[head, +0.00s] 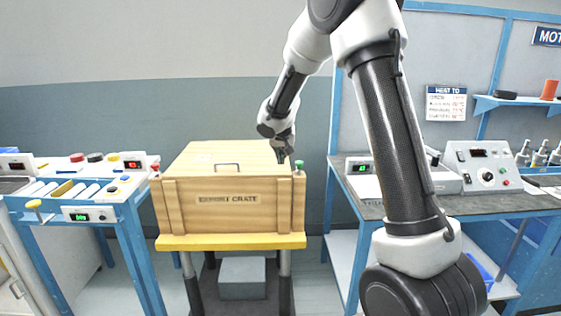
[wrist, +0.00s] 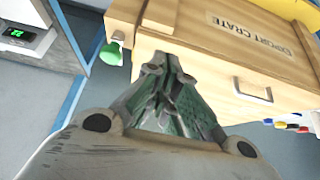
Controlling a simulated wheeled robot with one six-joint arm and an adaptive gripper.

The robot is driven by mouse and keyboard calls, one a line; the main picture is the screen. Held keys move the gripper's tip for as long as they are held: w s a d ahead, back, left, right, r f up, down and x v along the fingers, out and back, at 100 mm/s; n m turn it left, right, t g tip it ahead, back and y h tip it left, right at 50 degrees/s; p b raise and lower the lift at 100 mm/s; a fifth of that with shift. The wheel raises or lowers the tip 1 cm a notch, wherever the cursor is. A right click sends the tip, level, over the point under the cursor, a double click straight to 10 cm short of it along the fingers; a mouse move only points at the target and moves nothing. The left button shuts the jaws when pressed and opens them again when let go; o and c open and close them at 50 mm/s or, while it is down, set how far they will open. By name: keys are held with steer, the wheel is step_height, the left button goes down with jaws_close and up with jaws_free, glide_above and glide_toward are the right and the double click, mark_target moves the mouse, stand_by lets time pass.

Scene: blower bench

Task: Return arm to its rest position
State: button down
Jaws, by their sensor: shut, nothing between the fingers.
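My gripper (head: 281,157) is at the right end of the wooden export crate's lid in the head view, close to the crate's top right edge. In the wrist view my gripper (wrist: 162,62) is shut and holds nothing, with its fingertips over the crate's side. Whether it touches the crate, I cannot tell. My arm is stretched forward over the crate from the upper right. The export crate (head: 228,219) is closed and stands on a yellow-topped stand. It also shows in the wrist view (wrist: 215,50).
A green knob (wrist: 112,52) sticks out at the crate's corner. A blue bench (head: 82,228) with displays and buttons stands left. A grey-topped bench (head: 350,196) with instruments stands right. A grey box (head: 242,277) sits under the crate's stand. The air above the crate's left half is free.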

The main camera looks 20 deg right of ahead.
steer(key=s+d+r+n, duration=0.1)
steer(key=s+r, duration=0.2)
steer(key=s, duration=1.1)
steer(key=s+d+r+n+g+y, duration=0.1)
steer(key=s+r, duration=0.3)
steer(key=s, duration=1.1)
steer(key=s+d+r+n+y, duration=0.1)
steer(key=s+r, duration=0.2)
steer(key=s, duration=1.2)
steer(key=shift+r+n+g, duration=0.3)
steer(key=shift+r, duration=0.05)
steer(key=shift+w, duration=0.1)
